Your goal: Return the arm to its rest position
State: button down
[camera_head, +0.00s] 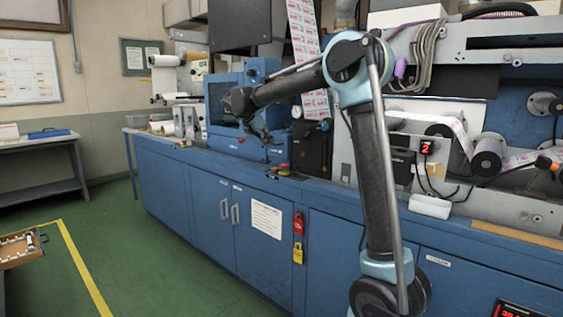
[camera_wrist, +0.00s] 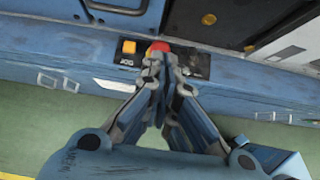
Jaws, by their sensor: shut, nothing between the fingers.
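My arm (camera_head: 375,175) rises in front of the blue machine, bends at a high elbow and reaches left over the machine's ledge. My gripper (camera_head: 266,137) hangs from the wrist, pointing down above the ledge. In the wrist view my gripper (camera_wrist: 158,58) has its fingertips together with nothing between them. Beyond the tips, a red button (camera_wrist: 158,46) and an orange button (camera_wrist: 129,47) sit on a black panel marked JOG. The tips overlap the red button in that view; I cannot tell the gap.
The blue cabinet (camera_head: 185,200) runs along below the ledge, with red and yellow tags (camera_head: 298,253) on its front. Rollers with printed web (camera_head: 487,158) are at right. A wooden tray (camera_head: 22,250) is at far left. The green floor in between is clear.

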jog(key=s+d+f+m+g+y, duration=0.1)
jog(key=s+d+f+m+g, duration=0.15)
jog(key=s+d+m, duration=0.7)
jog(key=s+d+f+m+g+y, duration=0.1)
jog(key=s+d+f+m, duration=0.3)
jog(key=s+d, duration=1.05)
jog(key=s+d+f+m+y, duration=0.1)
jog(key=s+d+f+m, duration=0.4)
jog(key=s+f, duration=0.5)
jog(key=s+d+f+m+g+y, duration=0.1)
jog(key=s+d+f+m+y, duration=0.1)
jog(key=s+d+f+m, duration=0.4)
jog(key=s+f+m, duration=0.3)
jog(key=s+f, duration=0.1)
jog(key=s, duration=0.1)
jog(key=shift+s+m, duration=0.2)
jog(key=shift+m, duration=0.15)
jog(key=shift+f+g, duration=0.1)
jog(key=shift+g, duration=0.15)
